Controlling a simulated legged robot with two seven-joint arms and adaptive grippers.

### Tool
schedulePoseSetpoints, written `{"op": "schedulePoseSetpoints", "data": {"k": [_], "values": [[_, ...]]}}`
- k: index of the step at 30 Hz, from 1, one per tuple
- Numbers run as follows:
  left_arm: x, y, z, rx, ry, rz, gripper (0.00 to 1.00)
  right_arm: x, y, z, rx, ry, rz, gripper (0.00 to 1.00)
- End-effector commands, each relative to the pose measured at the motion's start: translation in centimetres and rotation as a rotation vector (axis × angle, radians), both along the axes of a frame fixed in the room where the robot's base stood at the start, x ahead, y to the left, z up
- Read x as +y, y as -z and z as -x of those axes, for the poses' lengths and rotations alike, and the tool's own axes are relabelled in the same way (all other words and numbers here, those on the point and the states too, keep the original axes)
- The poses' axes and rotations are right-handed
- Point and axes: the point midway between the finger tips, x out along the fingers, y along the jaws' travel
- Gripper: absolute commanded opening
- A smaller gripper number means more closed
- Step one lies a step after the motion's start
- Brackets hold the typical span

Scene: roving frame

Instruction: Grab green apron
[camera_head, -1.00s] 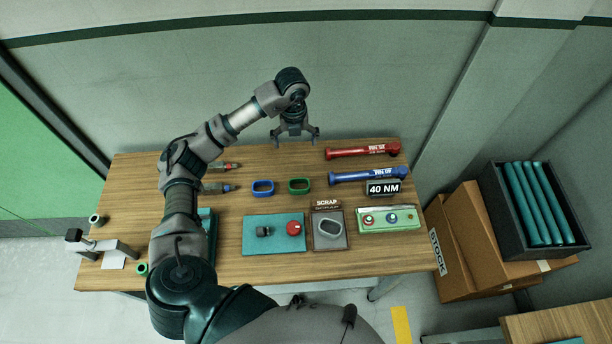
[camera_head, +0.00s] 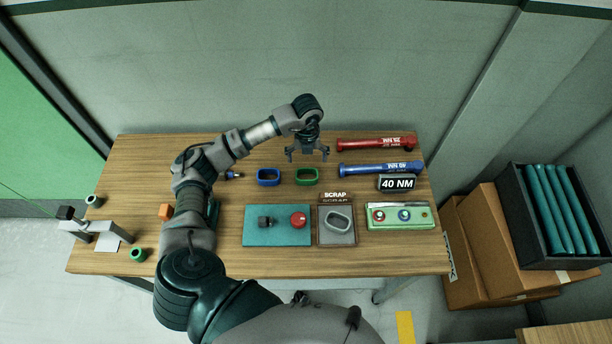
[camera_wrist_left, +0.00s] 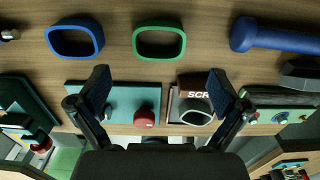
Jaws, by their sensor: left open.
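The green apron, a rounded green band with an open middle (camera_head: 306,184), lies flat on the wooden table, right of a similar blue band (camera_head: 268,184). My left gripper (camera_head: 307,157) is open and empty, just behind the green band in the head view, above the table. In the left wrist view the green band (camera_wrist_left: 159,57) lies beyond and between the spread fingertips (camera_wrist_left: 159,83), apart from them. The blue band (camera_wrist_left: 76,56) is to its left there. The right gripper does not show.
A red tool (camera_head: 377,144) and a blue tool (camera_head: 381,169) lie to the right, by a "40 NM" display (camera_head: 397,183). In front are a teal mat (camera_head: 275,233), a scrap tray (camera_head: 337,240) and a green button box (camera_head: 400,224). A wall stands behind the table.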

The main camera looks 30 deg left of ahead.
Motion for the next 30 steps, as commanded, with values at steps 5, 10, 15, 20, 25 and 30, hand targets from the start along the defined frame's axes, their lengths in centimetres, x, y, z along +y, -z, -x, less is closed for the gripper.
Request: {"op": "schedulePoseSetpoints", "data": {"k": [5, 10, 15, 20, 25, 30], "values": [[-0.2, 3.3, 0.0, 0.004, 0.001, 0.0, 1.0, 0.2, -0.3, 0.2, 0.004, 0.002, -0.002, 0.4], [-0.1, 4.6, 0.0, 0.001, 0.0, 0.0, 1.0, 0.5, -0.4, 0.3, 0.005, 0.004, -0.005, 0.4], [0.1, 6.8, 0.4, 0.004, 0.0, 0.0, 1.0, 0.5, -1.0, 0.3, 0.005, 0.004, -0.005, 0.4], [0.2, 9.1, 0.4, 0.003, 0.0, -0.001, 1.0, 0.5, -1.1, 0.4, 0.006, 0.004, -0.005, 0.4], [0.2, 9.7, 0.4, 0.0, 0.001, 0.0, 1.0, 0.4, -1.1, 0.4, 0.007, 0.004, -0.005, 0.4], [0.2, 9.6, 0.4, 0.0, 0.001, 0.0, 0.88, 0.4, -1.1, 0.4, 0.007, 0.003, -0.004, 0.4]]}}
